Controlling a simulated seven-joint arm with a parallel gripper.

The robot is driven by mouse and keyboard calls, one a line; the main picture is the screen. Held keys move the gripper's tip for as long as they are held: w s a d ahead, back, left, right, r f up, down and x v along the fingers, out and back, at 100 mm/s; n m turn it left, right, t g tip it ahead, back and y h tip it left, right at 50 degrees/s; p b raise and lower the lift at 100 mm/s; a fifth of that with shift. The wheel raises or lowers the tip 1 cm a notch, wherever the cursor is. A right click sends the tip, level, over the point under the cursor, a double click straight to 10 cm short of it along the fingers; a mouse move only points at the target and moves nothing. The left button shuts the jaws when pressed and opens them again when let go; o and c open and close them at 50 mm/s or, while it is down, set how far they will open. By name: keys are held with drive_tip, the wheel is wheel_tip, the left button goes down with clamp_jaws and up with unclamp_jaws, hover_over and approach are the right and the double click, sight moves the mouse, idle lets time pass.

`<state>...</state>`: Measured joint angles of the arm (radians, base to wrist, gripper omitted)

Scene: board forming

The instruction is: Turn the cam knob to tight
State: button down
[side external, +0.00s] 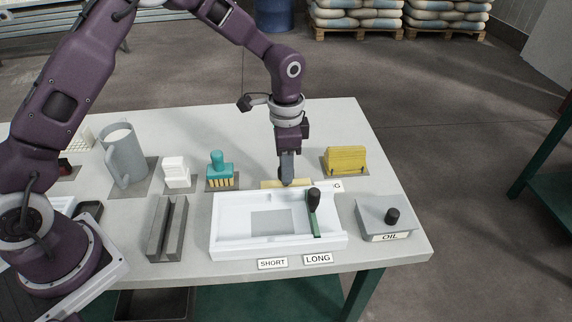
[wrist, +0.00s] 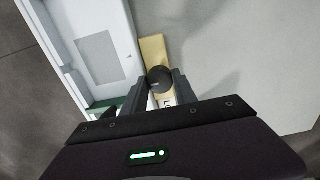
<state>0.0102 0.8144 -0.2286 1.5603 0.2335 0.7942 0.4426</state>
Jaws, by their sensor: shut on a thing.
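The cam knob (wrist: 160,77) is a dark round knob between my fingertips in the wrist view. It stands over a tan plate (wrist: 152,47) beside the white form (wrist: 122,30). My gripper (wrist: 160,84) is shut on the knob, with one finger on each side. In the side view my gripper (side external: 287,182) points straight down at the tan plate (side external: 268,184), behind the back wall of the white form (side external: 230,203). The knob is hidden there by the fingers. A white label (side external: 337,186) shows only its end; the knob's pointing direction cannot be told.
A black-handled green tool (side external: 313,210) lies across the form's right end. An oil box (side external: 385,215) stands right, a yellow block (side external: 345,160) behind. A teal brush (side external: 220,172), white blocks (side external: 176,172), grey channel (side external: 167,230) and grey jug (side external: 125,160) stand left.

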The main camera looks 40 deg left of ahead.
idle(0.5)
drive_tip(key=c, duration=1)
unclamp_jaws()
wheel_tip(320, 180, up, 7)
drive_tip(key=shift+r, duration=0.1)
drive_tip(key=s+a+r+n+t, duration=0.2)
drive_tip(key=s+a+r+n, duration=0.1)
drive_tip(key=s+r, duration=0.6)
drive_tip(key=s+a+r+n+t, duration=0.25)
drive_tip(key=s+r, duration=0.45)
drive_tip(key=s, duration=0.4)
drive_tip(key=s+f+n+t, duration=0.1)
drive_tip(key=s+n, duration=0.2)
drive_tip(key=s, duration=0.5)
drive_tip(key=shift+s+a+f, duration=0.25)
drive_tip(key=shift+a+f, duration=0.1)
drive_tip(key=shift+a, duration=0.1)
